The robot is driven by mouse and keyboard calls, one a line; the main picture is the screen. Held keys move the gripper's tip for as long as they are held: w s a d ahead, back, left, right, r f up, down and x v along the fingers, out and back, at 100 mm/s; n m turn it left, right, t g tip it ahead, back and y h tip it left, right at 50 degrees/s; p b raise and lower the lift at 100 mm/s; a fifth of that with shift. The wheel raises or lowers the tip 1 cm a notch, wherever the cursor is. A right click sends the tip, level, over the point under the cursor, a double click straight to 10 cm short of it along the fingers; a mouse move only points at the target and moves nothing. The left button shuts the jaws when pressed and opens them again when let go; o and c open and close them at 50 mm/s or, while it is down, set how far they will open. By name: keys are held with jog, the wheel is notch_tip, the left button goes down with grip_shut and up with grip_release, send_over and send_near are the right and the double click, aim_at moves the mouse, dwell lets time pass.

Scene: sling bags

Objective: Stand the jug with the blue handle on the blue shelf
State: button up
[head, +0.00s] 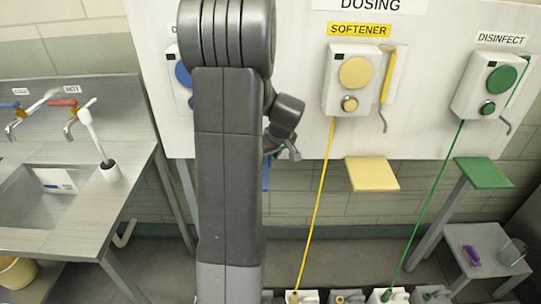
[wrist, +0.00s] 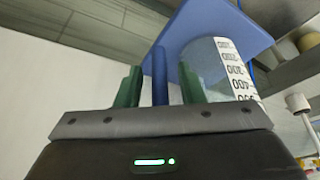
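The wrist view is upside down. In it the jug (wrist: 205,65), grey and see-through with a white number scale, appears to stand upright on the blue shelf (wrist: 225,22). Its blue handle (wrist: 160,75) shows as a straight bar between the green fingers of my gripper (wrist: 160,88). The fingers are open, with a gap visible on each side of the handle. In the head view my arm hides the jug and most of the blue shelf; only a blue sliver (head: 265,175) shows beside the arm.
A dosing panel (head: 290,60) carries dispensers. A yellow shelf (head: 372,174) and a green shelf (head: 484,173) lie to the right. A sink counter (head: 110,215) with a brush (head: 95,135) is at left. A low stand (head: 470,240) at right holds a clear vessel (head: 513,252) and a purple object (head: 471,257).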

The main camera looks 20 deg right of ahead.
jog(key=shift+r, duration=0.1)
jog(key=shift+r, duration=0.2)
jog(key=b+v, duration=0.1)
jog(key=v, duration=1)
jog(key=shift+r, duration=0.35)
